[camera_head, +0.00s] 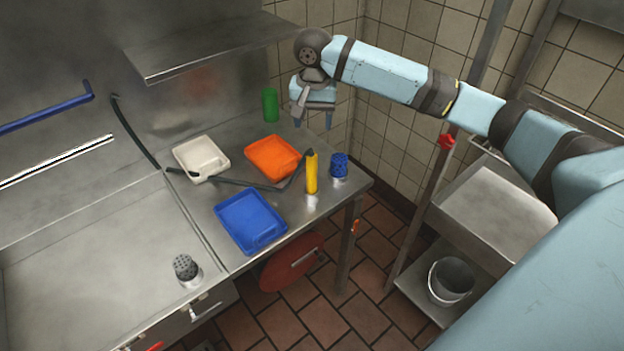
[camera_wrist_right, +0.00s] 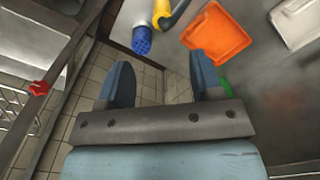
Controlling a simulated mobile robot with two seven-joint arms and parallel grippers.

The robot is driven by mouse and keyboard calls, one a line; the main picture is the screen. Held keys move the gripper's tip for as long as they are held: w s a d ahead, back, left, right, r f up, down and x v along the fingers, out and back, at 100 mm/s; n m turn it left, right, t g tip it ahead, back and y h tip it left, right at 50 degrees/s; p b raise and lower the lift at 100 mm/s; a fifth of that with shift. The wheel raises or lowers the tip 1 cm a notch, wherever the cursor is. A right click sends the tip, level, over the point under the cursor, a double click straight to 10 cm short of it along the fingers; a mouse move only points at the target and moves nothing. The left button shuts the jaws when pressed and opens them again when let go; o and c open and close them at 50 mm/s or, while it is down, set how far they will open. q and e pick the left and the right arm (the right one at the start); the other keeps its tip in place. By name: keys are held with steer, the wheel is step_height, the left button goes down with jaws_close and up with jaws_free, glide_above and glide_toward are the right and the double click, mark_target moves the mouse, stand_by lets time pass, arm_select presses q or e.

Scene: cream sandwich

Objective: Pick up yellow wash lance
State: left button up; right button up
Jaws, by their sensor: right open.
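The yellow wash lance (camera_head: 311,172) stands upright near the right end of the steel counter in the head view, with a dark hose at its top. Its yellow part also shows at the top of the right wrist view (camera_wrist_right: 161,12). My right gripper (camera_head: 313,122) is open and empty, above the back right corner of the counter, behind the lance and apart from it. Its two fingers also show in the right wrist view (camera_wrist_right: 160,85). My left gripper is not in view.
A blue perforated cup (camera_head: 339,166) stands right beside the lance. Orange (camera_head: 272,158), white (camera_head: 201,158) and blue (camera_head: 249,221) trays lie to its left. A green cup (camera_head: 270,104) stands at the back. A steel shelf (camera_head: 205,52) overhangs the counter. A sink (camera_head: 90,260) is at left.

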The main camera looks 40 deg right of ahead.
mark_target(312, 154)
step_height(312, 154, down, 8)
steer(key=shift+a+f+p, duration=0.15)
steer(key=shift+f+p, duration=0.45)
steer(key=shift+f, duration=2.1)
steer(key=shift+w, duration=0.1)
jaws_close()
